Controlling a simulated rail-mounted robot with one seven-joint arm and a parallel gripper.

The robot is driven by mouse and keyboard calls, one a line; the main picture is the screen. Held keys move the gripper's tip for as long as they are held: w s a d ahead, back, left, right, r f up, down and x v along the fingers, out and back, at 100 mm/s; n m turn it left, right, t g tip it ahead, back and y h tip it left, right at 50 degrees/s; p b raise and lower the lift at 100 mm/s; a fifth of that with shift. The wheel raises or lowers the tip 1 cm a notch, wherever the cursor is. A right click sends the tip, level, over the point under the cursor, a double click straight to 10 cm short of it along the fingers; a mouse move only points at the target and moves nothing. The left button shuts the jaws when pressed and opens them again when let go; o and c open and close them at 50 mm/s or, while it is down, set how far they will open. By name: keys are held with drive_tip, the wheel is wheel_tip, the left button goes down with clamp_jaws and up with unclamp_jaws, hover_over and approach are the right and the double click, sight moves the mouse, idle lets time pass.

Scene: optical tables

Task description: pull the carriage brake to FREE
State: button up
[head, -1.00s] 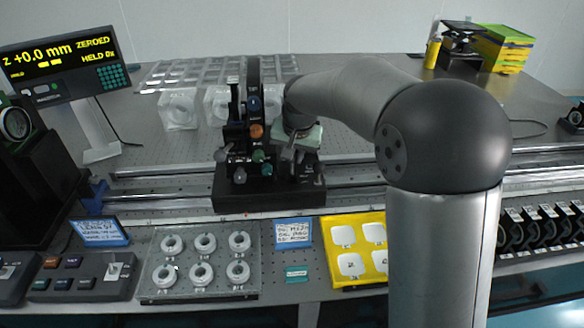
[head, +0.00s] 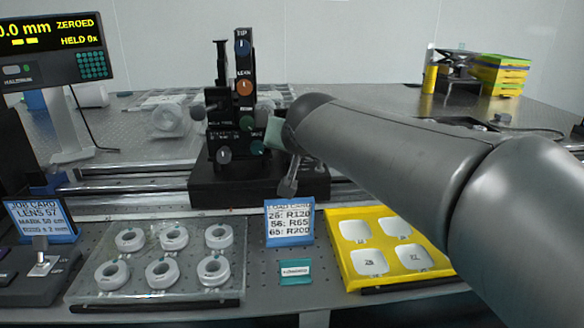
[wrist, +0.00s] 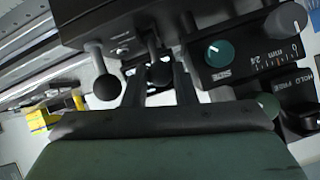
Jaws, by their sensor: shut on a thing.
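The carriage (head: 215,186) is a black block on the rails, with a dark upright mount (head: 244,90) of coloured knobs. My gripper (wrist: 161,80) is at the carriage's right side, shut on a dark ball-ended lever (wrist: 160,72) between its fingers. The head view mostly hides the fingers behind my wrist. Another dark ball-ended lever (wrist: 107,87) is left of the fingers in the wrist view. I cannot tell which setting the brake is in.
A teal knob (wrist: 218,53) and a millimetre scale are close to the fingers' right. In front stand a clear tray (head: 160,258) of ringed lenses, a load card (head: 289,222) and a yellow tray (head: 340,250). The display (head: 50,50) stands at the left.

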drive_tip(key=shift+s+f+t+b, duration=0.15)
drive_tip(key=shift+t+b, duration=0.25)
drive_tip(key=shift+b, duration=0.45)
drive_tip(key=o, duration=0.7)
drive_tip(key=shift+p, duration=0.35)
